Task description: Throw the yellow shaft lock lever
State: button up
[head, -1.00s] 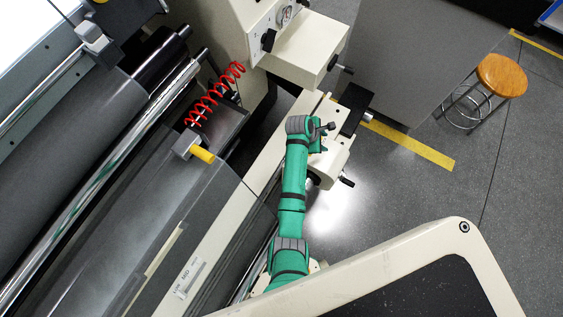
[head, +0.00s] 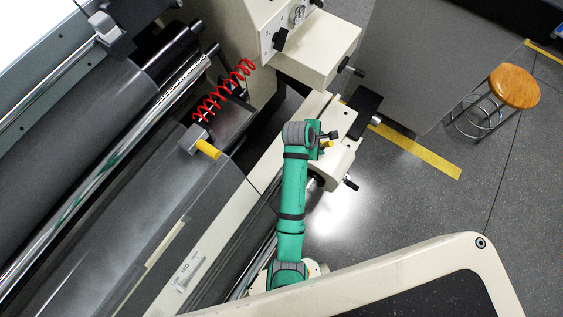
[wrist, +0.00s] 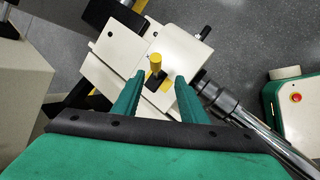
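My gripper (wrist: 160,77) is open, one green finger on each side of the lever's line. The knob shows just beyond the fingertips and no contact is visible. In the head view my gripper (head: 327,137) is over the cream housing (head: 337,165), with a small yellow piece (head: 328,144) beside it, mostly hidden. A second yellow handle (head: 207,149) sits on a grey clamp block by the roller.
A red coiled hose (head: 222,92) lies left of my arm. A cream control box (head: 310,45) with black knobs stands beyond the housing. A steel shaft (wrist: 255,125) runs to the lower right in the wrist view. A wooden-topped stool (head: 514,87) stands on the floor at right.

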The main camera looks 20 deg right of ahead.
jog(key=s+a+f+m+t, duration=0.3)
jog(key=s+a+f+t, duration=0.15)
jog(key=s+a, duration=0.4)
jog(key=s+a+r+m+t+y, duration=0.1)
jog(key=s+a+r+t, duration=0.1)
jog(key=a, duration=0.3)
jog(key=s+a+r+m+t+y, duration=0.2)
jog(key=s+a+r, duration=0.3)
jog(key=shift+s+a+r+m+t, duration=0.15)
jog(key=shift+s+a+m+t, duration=0.15)
jog(key=shift+a+t, duration=0.1)
dwell(0.6)
